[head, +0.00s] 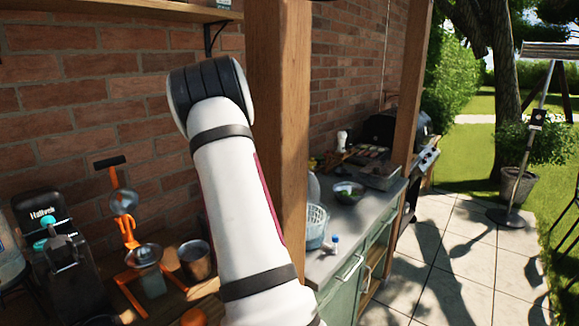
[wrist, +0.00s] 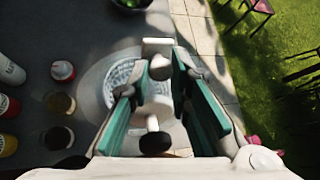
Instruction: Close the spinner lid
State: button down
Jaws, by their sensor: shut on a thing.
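The spinner (head: 317,222) is a pale blue, slatted basket on the grey counter, partly hidden by the wooden post and my arm in the head view. A pale rounded piece (head: 313,188), apparently its lid, stands above it beside the post. In the wrist view the spinner (wrist: 122,72) is a pale round shape below and left of my gripper. My gripper (wrist: 161,76) has its teal-padded fingers on both sides of a white part, apparently the spinner lid (wrist: 156,104). The contact is hard to see. My gripper is hidden in the head view.
Small bottles and jars (wrist: 60,104) stand left of the spinner in the wrist view. A bowl of greens (head: 348,192) is behind it. A wooden post (head: 279,120) rises close to my arm. Paving (head: 455,255) lies to the right.

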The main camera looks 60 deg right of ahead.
jog(key=c, duration=1.5)
grip_release()
jog(key=shift+o, duration=0.2)
jog(key=v, duration=1.2)
